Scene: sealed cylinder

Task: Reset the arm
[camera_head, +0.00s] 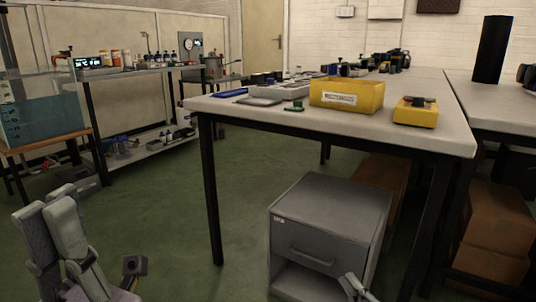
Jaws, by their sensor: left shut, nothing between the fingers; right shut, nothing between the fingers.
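My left gripper (46,212) is at the lower left of the head view, its pale grey fingers together and pointing up, with nothing between them. It is in front of the green floor, well apart from the table. My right gripper (352,284) shows only by its fingertips at the bottom edge, in front of the grey drawer cabinet (318,222). It is shut and empty, and the rest of its arm is out of view.
A white table (400,130) carries a yellow bin (346,96), a yellow device (416,112) and several small items. A black cylinder (491,50) stands on the table at right. Shelving (150,72) is at the left. The green floor (165,200) between is mostly clear.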

